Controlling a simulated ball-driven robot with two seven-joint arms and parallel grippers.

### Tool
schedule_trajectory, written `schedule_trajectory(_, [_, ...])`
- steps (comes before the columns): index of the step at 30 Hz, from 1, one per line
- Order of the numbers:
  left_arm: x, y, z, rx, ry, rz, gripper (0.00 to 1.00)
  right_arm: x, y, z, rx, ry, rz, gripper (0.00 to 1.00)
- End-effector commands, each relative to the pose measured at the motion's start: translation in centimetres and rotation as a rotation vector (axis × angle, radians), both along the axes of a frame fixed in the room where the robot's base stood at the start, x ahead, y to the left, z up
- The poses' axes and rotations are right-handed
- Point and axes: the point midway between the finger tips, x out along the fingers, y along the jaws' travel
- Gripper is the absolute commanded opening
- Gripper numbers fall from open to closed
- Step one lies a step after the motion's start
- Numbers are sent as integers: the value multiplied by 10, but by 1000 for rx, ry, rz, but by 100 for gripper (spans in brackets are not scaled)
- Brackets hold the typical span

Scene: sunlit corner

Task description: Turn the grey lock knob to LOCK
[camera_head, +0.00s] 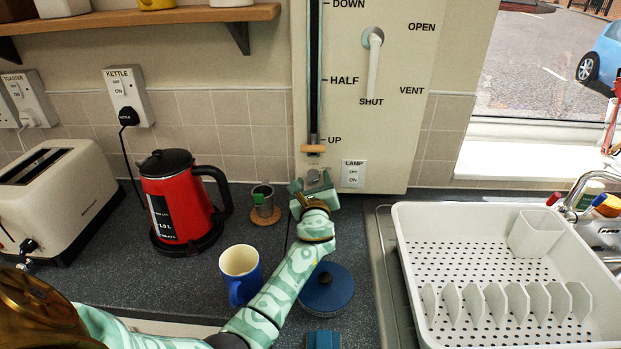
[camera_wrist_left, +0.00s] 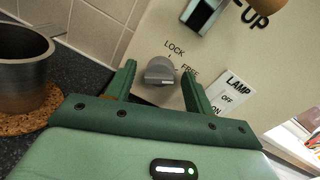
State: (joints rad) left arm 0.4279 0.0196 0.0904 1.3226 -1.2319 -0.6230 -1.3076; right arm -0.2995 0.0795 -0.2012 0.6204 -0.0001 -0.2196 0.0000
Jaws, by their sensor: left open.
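The grey lock knob (camera_wrist_left: 160,71) sits low on the cream panel (camera_wrist_left: 150,45), between the green fingers of my left gripper (camera_wrist_left: 158,78) in the left wrist view. The words LOCK and FREE are printed above it and to its right. Which word it points to I cannot tell. The fingers are spread, one on each side; whether they touch the knob is unclear. In the head view my left gripper (camera_head: 313,188) reaches the panel's lower edge and largely covers the knob. My right gripper is not in view.
A metal cup (camera_head: 263,202) on a cork coaster stands just left of the gripper. A red kettle (camera_head: 178,205), a blue mug (camera_head: 240,272) and a blue lid (camera_head: 327,290) are near the arm. A lamp switch (camera_head: 353,174) is to the right. A white dish rack (camera_head: 500,270) fills the right.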

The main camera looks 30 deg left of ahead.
Motion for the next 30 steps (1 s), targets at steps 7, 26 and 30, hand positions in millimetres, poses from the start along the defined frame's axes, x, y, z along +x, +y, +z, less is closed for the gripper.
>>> schedule_trajectory(7, [0,0,0,1,-1,0,36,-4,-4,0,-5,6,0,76])
schedule_trajectory(26, [0,0,1,-100,-64,-1,10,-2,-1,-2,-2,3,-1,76])
schedule_trajectory(30, [0,0,1,-192,-120,-1,10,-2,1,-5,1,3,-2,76])
